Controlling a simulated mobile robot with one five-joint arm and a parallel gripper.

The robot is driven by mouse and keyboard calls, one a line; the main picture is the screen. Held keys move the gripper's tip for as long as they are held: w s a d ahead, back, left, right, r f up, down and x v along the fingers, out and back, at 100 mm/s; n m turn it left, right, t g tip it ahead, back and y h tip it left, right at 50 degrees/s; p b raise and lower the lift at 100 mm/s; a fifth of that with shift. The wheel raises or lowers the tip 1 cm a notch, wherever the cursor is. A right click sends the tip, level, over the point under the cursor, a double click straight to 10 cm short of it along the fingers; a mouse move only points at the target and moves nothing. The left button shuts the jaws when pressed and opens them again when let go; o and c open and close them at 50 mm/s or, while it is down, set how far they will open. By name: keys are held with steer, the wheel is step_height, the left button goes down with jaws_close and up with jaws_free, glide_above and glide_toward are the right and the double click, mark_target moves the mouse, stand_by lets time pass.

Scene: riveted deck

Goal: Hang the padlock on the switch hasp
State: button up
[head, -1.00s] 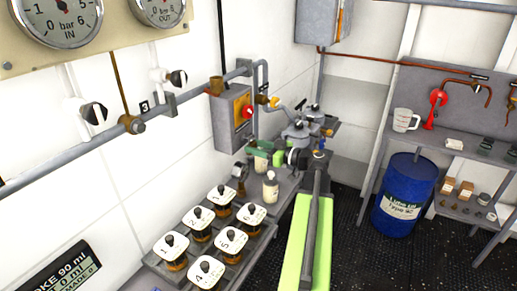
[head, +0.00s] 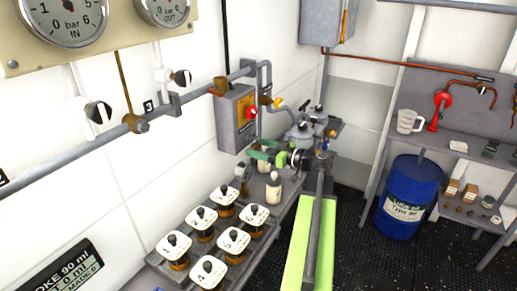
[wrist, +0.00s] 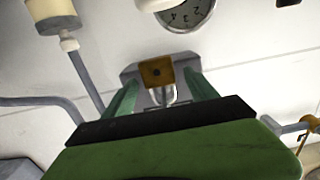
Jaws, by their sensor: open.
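A brass-coloured square block with a dark round spot, which looks like the padlock (wrist: 156,72), shows in the wrist view with a metal loop at its lower side. It lies between the green fingers of my gripper (wrist: 161,79), in front of a grey plate; gaps show on both sides. In the head view my gripper (head: 256,149) is open below the grey switch box (head: 229,122), with its fingers pointing left. I cannot make out the padlock there. The box carries a red switch (head: 251,113); its hasp is too small to tell apart.
Grey pipes with valves (head: 135,123) run along the left wall. Several white-lidded jars (head: 201,217) and a white bottle (head: 273,188) stand on the bench below my gripper. A blue drum (head: 409,197) stands at the right by a shelf.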

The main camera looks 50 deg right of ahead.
steer(key=shift+s, duration=0.1)
steer(key=f+v, duration=0.1)
steer(key=v, duration=1.6)
steer(key=shift+s+r+p, duration=0.15)
steer(key=shift+r+p, duration=0.3)
